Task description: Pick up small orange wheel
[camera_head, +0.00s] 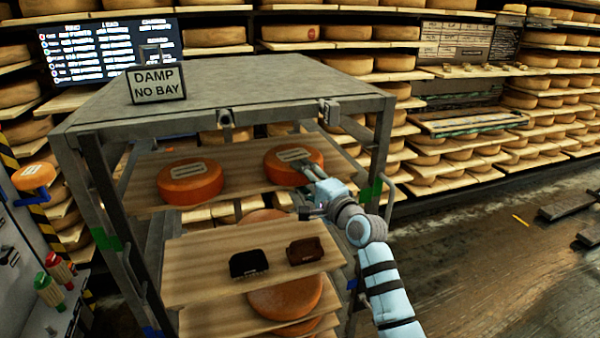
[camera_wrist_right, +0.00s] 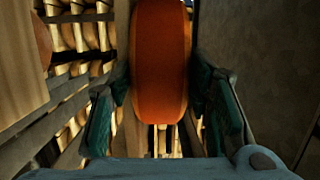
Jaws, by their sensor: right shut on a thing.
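Two orange cheese wheels with pale labels show at the upper wooden board of the rack. The left orange wheel (camera_head: 190,182) lies flat on the board. The right orange wheel (camera_head: 285,166) is at the board's right part, with my right gripper (camera_head: 306,173) at its right front edge. In the right wrist view, the same orange wheel (camera_wrist_right: 160,62) sits between the two green fingers of my right gripper (camera_wrist_right: 163,105), which is shut on it. I cannot tell whether the wheel is clear of the board. My left gripper is not in view.
The grey metal rack (camera_head: 240,90) has a top and posts close around the arm. A "DAMP NO BAY" sign (camera_head: 156,85) stands on top. Open floor (camera_head: 480,270) lies at right.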

